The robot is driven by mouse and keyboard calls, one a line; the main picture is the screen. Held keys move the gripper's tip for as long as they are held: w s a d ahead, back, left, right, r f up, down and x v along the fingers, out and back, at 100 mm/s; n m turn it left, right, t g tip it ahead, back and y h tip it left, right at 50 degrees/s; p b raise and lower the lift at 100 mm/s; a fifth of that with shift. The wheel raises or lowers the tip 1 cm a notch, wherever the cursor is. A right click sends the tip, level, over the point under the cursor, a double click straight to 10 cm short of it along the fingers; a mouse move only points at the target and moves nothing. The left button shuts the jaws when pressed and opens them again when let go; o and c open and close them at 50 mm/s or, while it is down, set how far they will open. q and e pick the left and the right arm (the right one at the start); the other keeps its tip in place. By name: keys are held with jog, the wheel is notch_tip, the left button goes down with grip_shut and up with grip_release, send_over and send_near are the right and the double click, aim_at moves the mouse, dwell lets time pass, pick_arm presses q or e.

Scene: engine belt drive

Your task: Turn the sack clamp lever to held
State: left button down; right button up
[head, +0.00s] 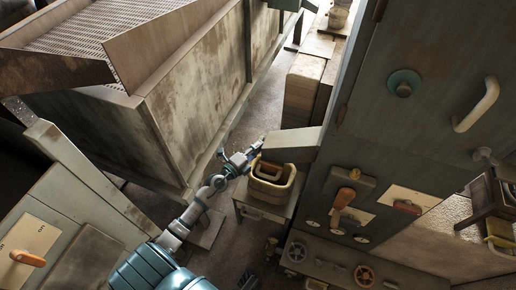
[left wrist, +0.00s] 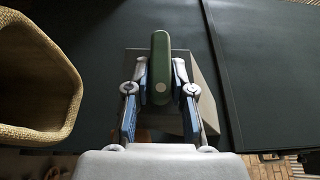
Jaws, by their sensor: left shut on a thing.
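My left gripper (head: 257,146) reaches in from the lower left to the grey spout-like box (head: 292,143) on the side of the tall cabinet. In the left wrist view my left gripper (left wrist: 161,82) has a blue-padded finger on each side of a green lever (left wrist: 160,60) with a rounded end, and is shut on it. The lever stands upright in that view, in front of a grey box (left wrist: 203,95). In the head view the lever is too small or hidden to make out. No label for the clamp's positions can be read. My right gripper is not in view.
A tan open container (head: 272,182) stands on a small stand just below the gripper; its rim (left wrist: 40,130) is close at left in the wrist view. The cabinet carries an orange lever (head: 344,198) and a red lever (head: 407,206). A large rusty bin (head: 200,85) stands behind the arm.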

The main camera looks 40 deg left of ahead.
pick_arm(q)
jog(key=shift+s+f, duration=0.1)
jog(key=shift+f, duration=0.2)
jog(key=c, duration=1)
grip_release()
jog(key=shift+c, duration=0.2)
jog(key=shift+a, duration=0.15)
jog(key=shift+r, duration=0.1)
jog(key=s+a, duration=0.2)
jog(key=s, duration=0.9)
jog(key=shift+s+f, duration=0.2)
jog(key=shift+s, duration=0.15)
